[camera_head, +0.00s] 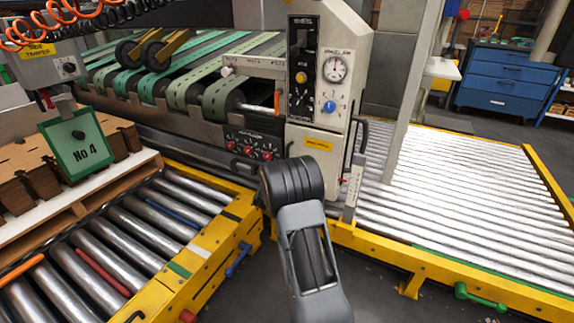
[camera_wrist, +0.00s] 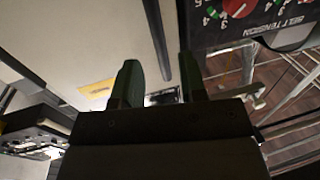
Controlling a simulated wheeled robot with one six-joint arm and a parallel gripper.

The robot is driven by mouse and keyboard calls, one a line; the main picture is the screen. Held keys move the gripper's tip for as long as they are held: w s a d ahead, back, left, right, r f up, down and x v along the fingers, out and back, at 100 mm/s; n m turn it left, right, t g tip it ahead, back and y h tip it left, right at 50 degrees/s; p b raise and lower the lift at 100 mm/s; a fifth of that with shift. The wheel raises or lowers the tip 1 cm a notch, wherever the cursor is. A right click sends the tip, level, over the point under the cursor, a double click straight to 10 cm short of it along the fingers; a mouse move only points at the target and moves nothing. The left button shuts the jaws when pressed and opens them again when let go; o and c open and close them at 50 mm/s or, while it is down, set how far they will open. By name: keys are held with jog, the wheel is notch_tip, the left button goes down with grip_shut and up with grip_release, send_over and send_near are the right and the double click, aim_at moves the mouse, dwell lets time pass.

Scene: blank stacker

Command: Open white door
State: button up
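The white door (camera_head: 302,137) is the lower front panel of the machine's white cabinet, with a yellow label on it. It looks closed. In the wrist view the white panel (camera_wrist: 85,40) fills the upper left. A dark bar (camera_wrist: 157,38), possibly a handle, runs down the picture toward the gap between my fingers; I cannot tell whether it lies between them or beyond. My gripper (camera_wrist: 159,84) has its two dark green fingers apart, with nothing visibly clamped. In the head view my arm reaches the cabinet's lower front and the fingers are not clearly visible.
A black belt tension panel (camera_wrist: 245,15) with red dials is close on the right. Yellow-framed roller conveyors stand left (camera_head: 120,245) and right (camera_head: 460,190). Stacked cardboard (camera_head: 28,165) with a green No 4 sign (camera_head: 78,146) is at left. A blue cabinet (camera_head: 500,80) stands behind.

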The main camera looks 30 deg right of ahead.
jog(key=shift+b+x, duration=0.5)
jog(key=shift+x, duration=2.05)
jog(key=shift+c, duration=0.4)
grip_shut()
